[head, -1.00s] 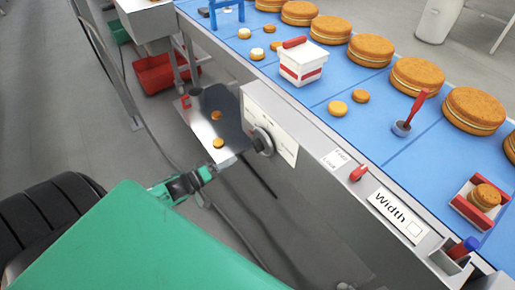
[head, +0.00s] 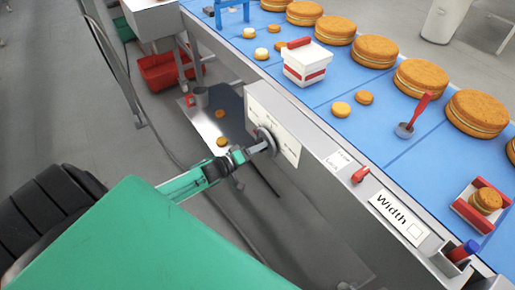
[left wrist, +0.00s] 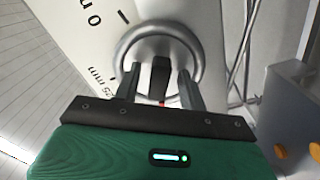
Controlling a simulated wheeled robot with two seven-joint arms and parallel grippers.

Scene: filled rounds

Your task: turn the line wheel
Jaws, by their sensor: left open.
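The line wheel (head: 266,136) is a grey metal hand wheel on a white dial plate (head: 287,146) on the side of the conveyor. In the left wrist view the wheel's rim (left wrist: 160,31) shows close ahead, with a dark block (left wrist: 160,72) at its middle. My left gripper (head: 257,149) is at the wheel. In the wrist view its two fingers (left wrist: 158,82) are open, one on each side of the dark block. Whether they touch it cannot be told. The plate carries marks and "25 mm". My right gripper is not in view.
The blue conveyor (head: 372,125) carries several large filled rounds (head: 421,77), small rounds and a white-red box (head: 307,63). A red lever (head: 361,174) and a "Width" label (head: 398,217) sit on its edge. A red crate (head: 168,71) stands on the floor behind.

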